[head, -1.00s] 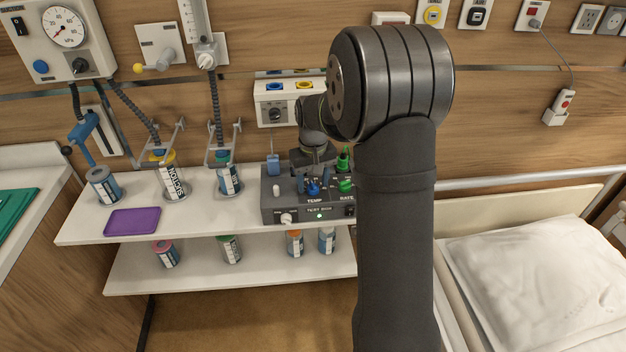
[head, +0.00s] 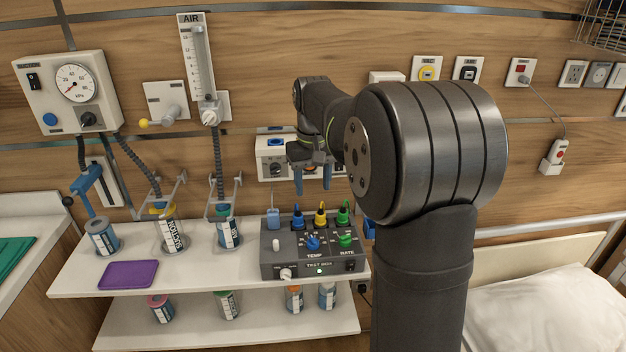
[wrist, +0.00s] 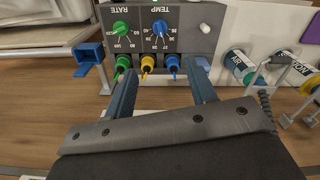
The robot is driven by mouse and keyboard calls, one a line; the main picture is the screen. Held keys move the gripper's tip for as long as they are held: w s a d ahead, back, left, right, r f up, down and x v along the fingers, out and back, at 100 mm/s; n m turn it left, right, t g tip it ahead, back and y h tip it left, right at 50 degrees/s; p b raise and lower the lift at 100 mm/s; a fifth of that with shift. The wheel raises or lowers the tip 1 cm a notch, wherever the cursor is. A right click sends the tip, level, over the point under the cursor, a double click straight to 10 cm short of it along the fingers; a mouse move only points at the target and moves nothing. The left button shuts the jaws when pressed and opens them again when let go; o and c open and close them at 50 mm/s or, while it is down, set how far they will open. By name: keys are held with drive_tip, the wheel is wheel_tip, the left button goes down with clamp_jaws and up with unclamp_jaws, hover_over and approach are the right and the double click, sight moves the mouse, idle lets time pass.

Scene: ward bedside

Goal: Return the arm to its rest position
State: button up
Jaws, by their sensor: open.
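My gripper (head: 312,182) is raised above the back of the test box in the head view, in front of the wall panel. Its two blue fingers are apart with nothing between them; they also show in the wrist view (wrist: 160,90). The dark test box (head: 308,262) stands on the white shelf, with blue, yellow and green plugs along its back edge and TEMP and RATE knobs on its front. The wrist view shows the box (wrist: 165,30) upside down beyond the fingertips. My forearm hides part of the wall and bed.
The shelf (head: 75,283) also holds several labelled canisters and a purple pad (head: 128,275). A suction gauge unit (head: 70,92) and an air flowmeter (head: 201,65) hang on the wall at left. A wall panel (head: 268,157) is close behind my gripper. A bed (head: 545,310) is at right.

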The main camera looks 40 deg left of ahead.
sight(313, 239)
drive_tip(key=shift+r, duration=0.35)
idle(0.3)
wheel_tip(313, 239, down, 18)
drive_tip(key=shift+r, duration=0.25)
idle(0.3)
